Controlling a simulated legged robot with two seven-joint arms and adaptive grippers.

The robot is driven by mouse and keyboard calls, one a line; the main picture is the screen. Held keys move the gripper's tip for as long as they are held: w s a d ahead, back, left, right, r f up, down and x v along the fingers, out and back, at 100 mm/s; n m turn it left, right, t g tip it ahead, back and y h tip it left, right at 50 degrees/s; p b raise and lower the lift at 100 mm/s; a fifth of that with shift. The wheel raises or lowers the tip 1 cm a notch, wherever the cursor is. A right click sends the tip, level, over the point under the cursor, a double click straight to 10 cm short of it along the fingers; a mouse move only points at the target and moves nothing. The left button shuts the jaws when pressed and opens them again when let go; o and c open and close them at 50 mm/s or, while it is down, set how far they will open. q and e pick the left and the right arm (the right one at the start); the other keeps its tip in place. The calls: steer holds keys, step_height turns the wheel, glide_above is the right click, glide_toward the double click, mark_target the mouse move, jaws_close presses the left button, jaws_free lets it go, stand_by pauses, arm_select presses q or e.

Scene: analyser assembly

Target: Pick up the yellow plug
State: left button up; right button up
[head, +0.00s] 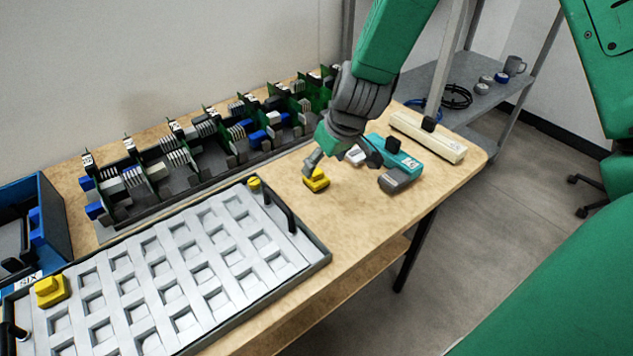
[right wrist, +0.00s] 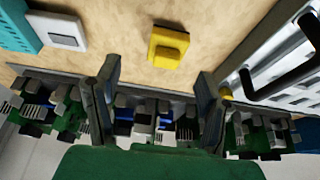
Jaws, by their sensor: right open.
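A yellow plug (head: 316,181) lies on the wooden table, just right of the grey tray's far corner. My right gripper (head: 338,163) is above the table close to this plug, pointing down, with its fingers apart. In the right wrist view, the plug (right wrist: 168,47) shows whole, a little past the two spread fingertips (right wrist: 156,75) and roughly in line with the gap between them. Nothing is held between the fingers. Two more yellow pieces sit on the tray, one at its near left (head: 51,290) and one at its far corner (head: 254,185). My left gripper is not in view.
The grey tray (head: 322,256) of square pockets has raised black handles. A black rack (head: 205,172) with green dividers lines the table's back. A teal device (head: 392,152), a white piece (head: 355,156) and a cream bar (head: 428,137) lie right of my gripper. Bare wood lies in front.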

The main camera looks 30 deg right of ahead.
mark_target(316, 173)
steer(key=shift+w+a+f, duration=0.15)
steer(key=shift+a+f, duration=0.25)
steer(key=shift+f, duration=0.05)
steer(key=b+x, duration=0.1)
steer(key=x, duration=0.3)
steer(key=shift+w+f, duration=0.1)
steer(key=shift+f, duration=0.25)
steer(key=shift+d, duration=0.25)
steer(key=shift+a, duration=0.35)
steer(key=c, duration=1.2)
steer(key=shift+a+r, duration=0.1)
steer(key=shift+c, duration=0.7)
steer(key=shift+r, duration=0.15)
step_height(316, 173, up, 9)
steer(key=shift+f+p, duration=0.2)
steer(key=shift+p, duration=0.85)
steer(key=shift+r, duration=0.55)
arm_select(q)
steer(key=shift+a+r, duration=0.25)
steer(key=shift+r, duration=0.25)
